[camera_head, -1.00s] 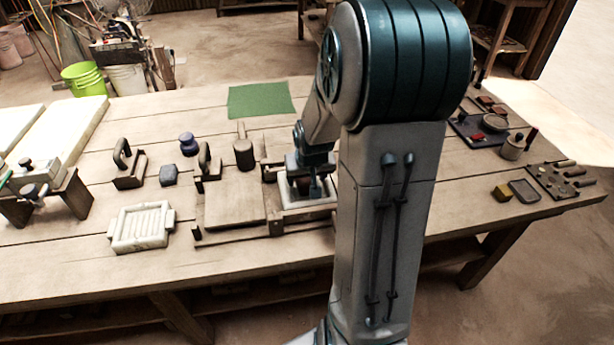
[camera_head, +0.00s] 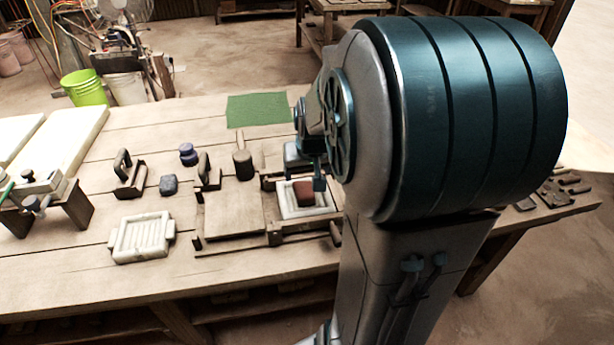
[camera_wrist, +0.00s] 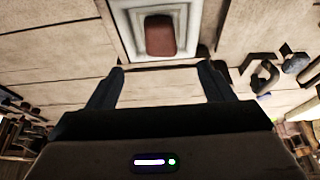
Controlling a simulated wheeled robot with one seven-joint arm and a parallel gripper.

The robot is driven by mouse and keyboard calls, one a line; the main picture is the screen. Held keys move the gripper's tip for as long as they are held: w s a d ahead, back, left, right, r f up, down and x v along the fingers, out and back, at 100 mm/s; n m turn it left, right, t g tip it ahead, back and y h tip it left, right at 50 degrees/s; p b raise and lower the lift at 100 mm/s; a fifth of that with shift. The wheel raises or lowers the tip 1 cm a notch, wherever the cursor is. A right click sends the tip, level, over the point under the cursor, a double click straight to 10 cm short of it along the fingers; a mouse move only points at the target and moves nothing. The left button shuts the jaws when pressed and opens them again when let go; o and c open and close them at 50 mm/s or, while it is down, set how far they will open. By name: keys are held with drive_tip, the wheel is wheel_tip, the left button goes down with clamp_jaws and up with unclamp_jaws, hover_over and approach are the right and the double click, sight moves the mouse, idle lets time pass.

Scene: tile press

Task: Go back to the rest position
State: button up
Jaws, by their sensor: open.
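My gripper (camera_head: 310,178) is open and empty. In the head view it hangs above the tile press, and my arm hides part of it. In the wrist view my gripper's two fingers (camera_wrist: 160,85) stand wide apart with nothing between them. A red-brown block (camera_head: 304,192) lies in a white square frame (camera_head: 291,211) at the right part of the wooden press (camera_head: 232,246). The block (camera_wrist: 160,36) and the white frame (camera_wrist: 124,22) also show in the wrist view, beyond the fingertips and apart from them.
A pale ribbed tray (camera_head: 142,238) lies left of the press. Dark-handled tools (camera_head: 129,175), a blue-black jar (camera_head: 188,154) and a wooden mallet (camera_head: 242,163) stand behind it. A green mat (camera_head: 258,109) lies at the back. My arm hides much of the table's right side.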

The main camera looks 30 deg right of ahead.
drive_tip(key=shift+v, duration=1.75)
drive_tip(key=s+a+r+n+p, duration=0.1)
drive_tip(key=s+a+r+p, duration=0.2)
drive_tip(key=s+a, duration=0.3)
drive_tip(key=s+a+r+n+g+y+p, duration=0.1)
drive_tip(key=s+a+r+n+p, duration=0.1)
drive_tip(key=s+a, duration=0.4)
wheel_tip(320, 180, up, 2)
drive_tip(key=shift+s+r+g+p, duration=0.1)
drive_tip(key=shift+s+g+p, duration=0.2)
drive_tip(key=shift+s+p, duration=0.35)
